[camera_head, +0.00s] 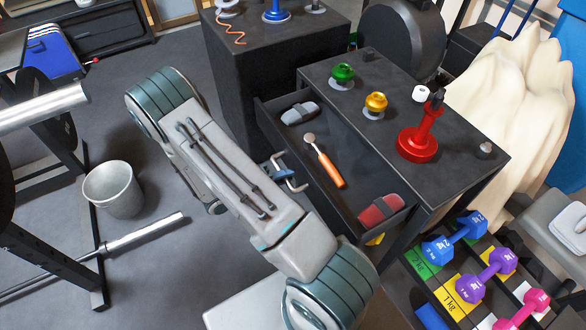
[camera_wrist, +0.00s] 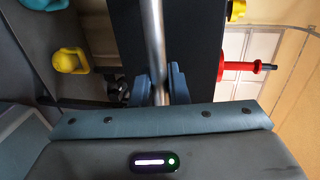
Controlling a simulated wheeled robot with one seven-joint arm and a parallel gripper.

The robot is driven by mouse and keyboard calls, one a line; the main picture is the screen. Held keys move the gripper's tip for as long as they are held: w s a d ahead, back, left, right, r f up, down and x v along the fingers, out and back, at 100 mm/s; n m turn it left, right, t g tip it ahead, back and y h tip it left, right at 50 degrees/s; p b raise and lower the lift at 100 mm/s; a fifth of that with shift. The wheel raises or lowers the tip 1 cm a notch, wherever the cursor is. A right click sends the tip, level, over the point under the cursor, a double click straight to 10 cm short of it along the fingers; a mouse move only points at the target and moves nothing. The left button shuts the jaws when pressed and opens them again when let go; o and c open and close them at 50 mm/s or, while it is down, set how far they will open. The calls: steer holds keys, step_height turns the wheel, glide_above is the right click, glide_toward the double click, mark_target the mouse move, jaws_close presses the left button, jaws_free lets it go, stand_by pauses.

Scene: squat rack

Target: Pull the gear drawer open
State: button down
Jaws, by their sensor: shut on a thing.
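The gear drawer (camera_head: 345,150) stands open from a black cabinet (camera_head: 455,150), with its inside showing from above. It holds a grey item (camera_head: 299,114), a tool with an orange handle (camera_head: 328,167) and a red item (camera_head: 380,210). My gripper (camera_head: 287,174) is at the drawer's front, partly hidden by my arm. In the wrist view my gripper's blue fingers (camera_wrist: 163,85) are shut on the drawer's silver bar handle (camera_wrist: 153,35), one on each side. The dark drawer front (camera_wrist: 195,60) is behind it.
A green kettlebell (camera_head: 343,73), a yellow one (camera_head: 376,102) and a red stand (camera_head: 418,135) are on the cabinet top. A dumbbell rack (camera_head: 408,285) is at lower right.

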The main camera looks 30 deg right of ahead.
steer(key=shift+a, duration=0.55)
steer(key=c, duration=1.5)
jaws_free()
steer(key=v, duration=1.4)
